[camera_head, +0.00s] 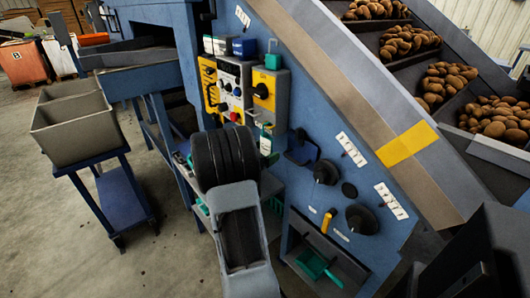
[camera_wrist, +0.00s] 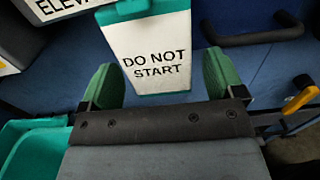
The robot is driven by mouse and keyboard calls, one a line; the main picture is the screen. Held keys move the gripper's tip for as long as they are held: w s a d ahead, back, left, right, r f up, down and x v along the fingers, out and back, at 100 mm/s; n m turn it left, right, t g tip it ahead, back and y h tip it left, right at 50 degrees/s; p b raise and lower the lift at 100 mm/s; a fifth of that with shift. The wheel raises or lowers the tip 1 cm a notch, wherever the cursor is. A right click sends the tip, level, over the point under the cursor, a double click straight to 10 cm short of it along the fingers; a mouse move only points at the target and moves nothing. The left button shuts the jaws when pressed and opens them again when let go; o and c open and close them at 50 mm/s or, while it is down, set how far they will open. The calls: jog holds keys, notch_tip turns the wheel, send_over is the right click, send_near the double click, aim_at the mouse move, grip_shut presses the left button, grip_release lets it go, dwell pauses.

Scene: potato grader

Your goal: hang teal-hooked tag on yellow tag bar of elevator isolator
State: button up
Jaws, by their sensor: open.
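The tag is a white plate marked DO NOT START (camera_wrist: 152,62) with a teal top edge; in the wrist view it sits upright just beyond and between my gripper's fingers. My gripper (camera_wrist: 160,88) is open, with a green fingertip on each side of the tag and a visible gap to both. In the head view a small white tag (camera_head: 265,143) shows below the isolator (camera_head: 264,90), which has a yellow face and a black knob. My gripper is mostly hidden behind my arm there. I cannot make out the tag bar or the tag's hook clearly.
A teal padlock-like piece (camera_head: 273,60) stands on top of the isolator. A yellow control panel (camera_head: 208,85) is left of it. Black knobs (camera_head: 326,172) and a tray with a green item (camera_head: 315,265) lie to the lower right. A teal bin (camera_wrist: 35,148) is at lower left.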

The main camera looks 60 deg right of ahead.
jog(key=p+v, duration=0.2)
jog(key=v, duration=1.2)
jog(key=s+a+f+m+g+y+p, duration=0.1)
jog(key=s+a+f+m+y, duration=0.3)
jog(key=f+m+y, duration=0.15)
jog(key=s+a+r+m+t+y+p, duration=0.2)
jog(key=a+r+m+y+p, duration=0.35)
jog(key=a, duration=0.25)
jog(key=a+r+m+t+y+p, duration=0.3)
jog(key=a+r+t+y+p, duration=0.3)
jog(key=a+r+p, duration=0.7)
jog(key=a+r+t, duration=0.2)
jog(key=a+r, duration=0.3)
jog(key=r, duration=0.3)
jog(key=shift+w, duration=0.35)
